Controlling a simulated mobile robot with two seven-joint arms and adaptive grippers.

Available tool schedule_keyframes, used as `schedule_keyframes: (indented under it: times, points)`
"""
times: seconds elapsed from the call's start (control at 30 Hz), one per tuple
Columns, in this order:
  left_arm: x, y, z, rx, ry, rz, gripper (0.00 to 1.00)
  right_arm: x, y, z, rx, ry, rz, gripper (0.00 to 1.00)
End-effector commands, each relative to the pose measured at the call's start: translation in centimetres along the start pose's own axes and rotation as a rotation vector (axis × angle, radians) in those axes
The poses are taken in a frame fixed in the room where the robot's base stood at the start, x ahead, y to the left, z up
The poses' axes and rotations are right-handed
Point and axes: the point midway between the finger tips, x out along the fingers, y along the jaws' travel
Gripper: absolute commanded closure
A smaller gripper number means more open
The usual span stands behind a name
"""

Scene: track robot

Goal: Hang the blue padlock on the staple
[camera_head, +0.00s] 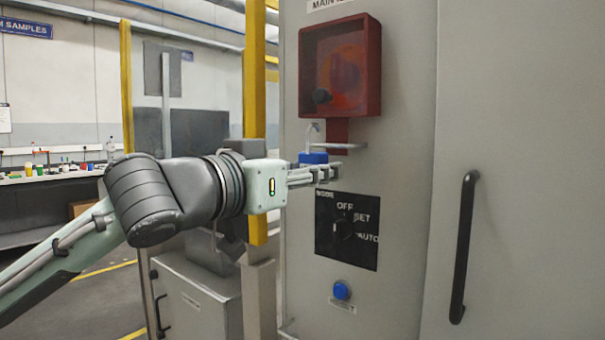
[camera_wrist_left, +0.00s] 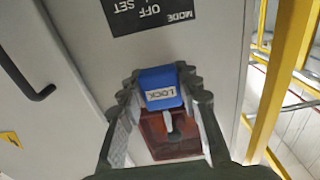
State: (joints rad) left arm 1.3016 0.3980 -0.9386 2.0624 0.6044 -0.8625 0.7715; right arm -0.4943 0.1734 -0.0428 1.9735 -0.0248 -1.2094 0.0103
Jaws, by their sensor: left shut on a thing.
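The blue padlock (camera_head: 313,157) is held upright in front of the grey cabinet, its thin shackle (camera_head: 312,131) pointing up. My left gripper (camera_head: 322,172) reaches in from the left and is shut on the padlock body. In the left wrist view the padlock (camera_wrist_left: 161,88), with its white LOCK label, sits between the two fingers. The staple (camera_head: 343,146) appears as a small light metal piece under the red tab, just right of the padlock. I cannot tell whether the shackle touches it. My right gripper is out of view.
A red box (camera_head: 371,70) with a dark knob sticks out above the staple. A black MODE switch plate (camera_head: 347,250) and a blue button (camera_head: 341,290) are below. A black door handle (camera_head: 464,247) stands to the right. A yellow post (camera_head: 254,75) rises behind my left arm.

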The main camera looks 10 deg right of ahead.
Motion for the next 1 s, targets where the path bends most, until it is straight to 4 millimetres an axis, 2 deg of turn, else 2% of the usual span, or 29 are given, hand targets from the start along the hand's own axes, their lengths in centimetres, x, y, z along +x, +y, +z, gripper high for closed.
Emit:
schedule_keyframes:
  times: [0.53,0.7,1.0]
  points:
    - [4.4,0.0,-0.1,0.000,0.001,-0.001,0.97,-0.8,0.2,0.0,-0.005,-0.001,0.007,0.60]
    - [4.3,0.0,1.2,-0.001,0.000,0.000,0.97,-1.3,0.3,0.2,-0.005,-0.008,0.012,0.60]
    - [4.3,0.0,1.6,0.000,0.000,0.000,0.97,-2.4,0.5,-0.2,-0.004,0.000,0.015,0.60]
